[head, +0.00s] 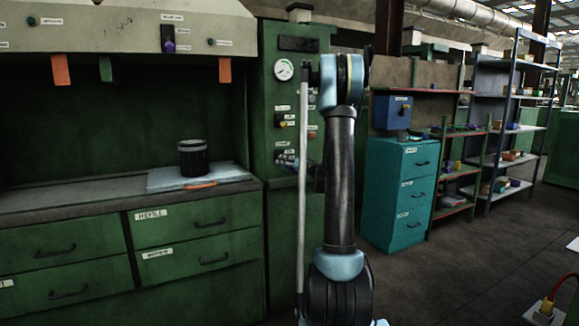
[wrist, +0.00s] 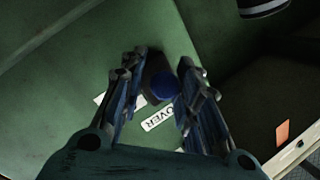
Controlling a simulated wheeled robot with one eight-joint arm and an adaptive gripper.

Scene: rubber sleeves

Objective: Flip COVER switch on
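In the wrist view a blue round knob on a dark switch base (wrist: 164,87) sits on a green panel. Beside it is a white label (wrist: 160,118) reading "OVER", its first letter hidden by a finger. My gripper (wrist: 160,72) is open, with one finger on each side of the knob; I cannot tell whether either touches it. In the head view my gripper (head: 287,159) is small and partly hidden by my arm, close to the front of the green control column (head: 283,210). The COVER switch cannot be made out there.
The column also carries a round gauge (head: 284,69) and other small labelled switches above. A workbench (head: 60,200) on the left holds a black pot (head: 193,160) on a pale board. Teal drawers (head: 400,195) stand to the right. Floor (head: 450,270) at right is open.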

